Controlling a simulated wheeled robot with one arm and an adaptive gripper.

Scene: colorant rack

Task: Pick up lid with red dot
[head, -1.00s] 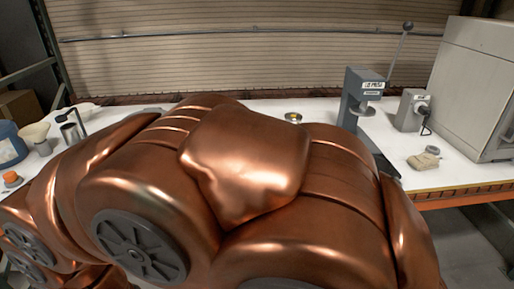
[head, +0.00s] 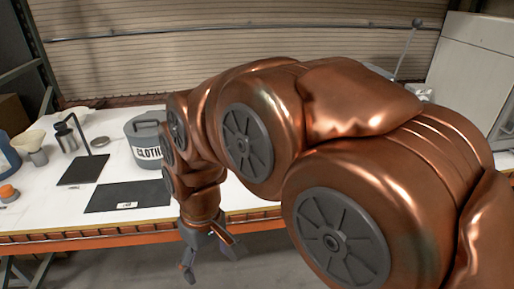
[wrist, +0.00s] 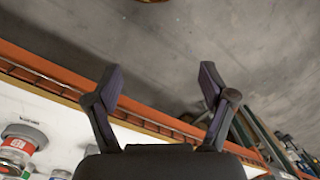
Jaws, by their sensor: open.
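I cannot make out a lid with a red dot in either view. My gripper (head: 212,262) hangs open and empty in front of the table's front edge in the head view, pointing down. In the wrist view my gripper (wrist: 160,80) has its two fingers spread wide with nothing between them. A jar with a red label (wrist: 14,146) and a grey lid (wrist: 26,132) stands on the white table at the lower left of the wrist view. No red dot shows on that lid. My arm hides much of the table's right side.
The white table (head: 235,196) has an orange front beam (head: 110,241). On it are a grey bucket marked CLOTH (head: 146,140), a black mat (head: 128,195), a dark stand (head: 84,170) and an orange-capped container (head: 8,193). Bare floor (head: 265,262) lies in front.

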